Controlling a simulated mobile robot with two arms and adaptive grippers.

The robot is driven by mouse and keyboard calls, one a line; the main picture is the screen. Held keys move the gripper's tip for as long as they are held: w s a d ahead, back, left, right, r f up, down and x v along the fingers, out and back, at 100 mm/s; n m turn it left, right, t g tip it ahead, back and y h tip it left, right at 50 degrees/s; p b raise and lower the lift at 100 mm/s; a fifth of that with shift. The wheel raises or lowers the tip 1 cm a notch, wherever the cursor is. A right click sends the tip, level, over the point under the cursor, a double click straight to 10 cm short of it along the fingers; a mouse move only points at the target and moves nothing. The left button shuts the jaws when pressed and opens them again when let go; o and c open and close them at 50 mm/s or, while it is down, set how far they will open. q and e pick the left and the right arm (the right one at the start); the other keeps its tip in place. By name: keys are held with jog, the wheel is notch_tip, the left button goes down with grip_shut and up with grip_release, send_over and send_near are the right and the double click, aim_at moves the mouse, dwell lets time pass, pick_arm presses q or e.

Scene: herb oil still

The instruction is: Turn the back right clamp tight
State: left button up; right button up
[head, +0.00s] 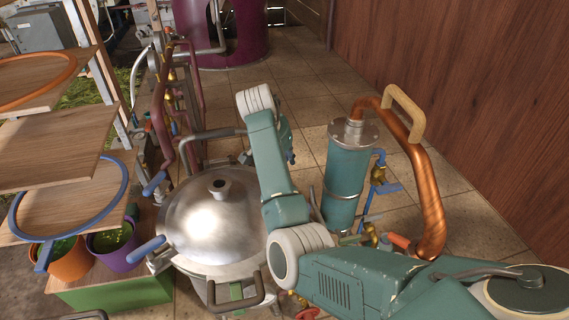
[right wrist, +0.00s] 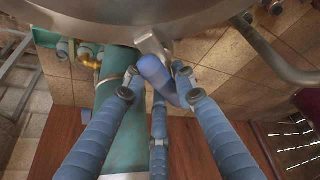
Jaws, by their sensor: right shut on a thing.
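The still pot (head: 205,228) has a round steel lid with a short central spout. Two blue-handled clamps show on its left side, one at the back (head: 154,183) and one at the front (head: 148,249). The back right clamp (right wrist: 154,70) shows in the right wrist view as a blue handle on a metal bracket at the pot's rim. My right gripper (right wrist: 160,87) has its blue ribbed fingers closed around that handle. In the head view my right arm hides this clamp. How tight it is I cannot tell. My left gripper is not in view.
A teal cylinder (head: 346,185) with a copper pipe (head: 429,205) stands close right of my right arm. Maroon pipes (head: 160,110) rise behind the pot. Wooden shelves (head: 50,150) and plant pots (head: 112,242) are at left. Tiled floor lies open at the back.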

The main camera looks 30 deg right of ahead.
jog(key=m+g, duration=0.1)
jog(key=m, duration=0.3)
jog(key=shift+a+r+m+g+h, duration=0.1)
jog(key=shift+r+m+g+h, duration=0.1)
jog(key=shift+m+g+h, duration=0.15)
grip_shut()
grip_release()
jog(key=shift+m, duration=0.25)
jog(key=o, duration=1.1)
jog(key=shift+o, duration=0.3)
jog(key=shift+f, duration=0.1)
jog(key=shift+a, duration=0.1)
jog(key=v, duration=1.2)
jog(key=shift+w, duration=0.2)
